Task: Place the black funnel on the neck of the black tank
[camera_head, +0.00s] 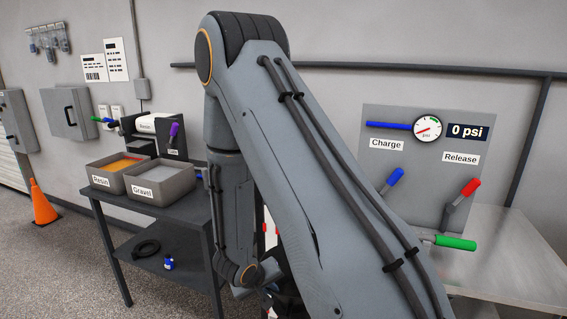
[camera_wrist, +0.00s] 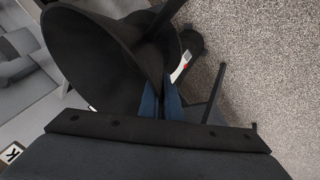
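The black funnel (camera_wrist: 92,58) fills the upper left of the wrist view, its wide mouth tilted toward the camera. My gripper (camera_wrist: 161,98) shows its two blue fingers close together at the funnel's rim, with the rim between them. A dark shape (camera_wrist: 193,43) with a white and red label lies beyond the funnel; it may be part of the black tank, but the funnel hides much of it. In the head view my arm covers the gripper and most of what is behind it, so the tank's neck cannot be made out there.
A dark table (camera_head: 101,207) at left carries a resin bin (camera_head: 108,182) and a gravel bin (camera_head: 158,196). An orange cone (camera_head: 43,207) stands on the floor. At right, a panel (camera_head: 400,155) with colored handles stands behind a grey bench (camera_head: 520,240).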

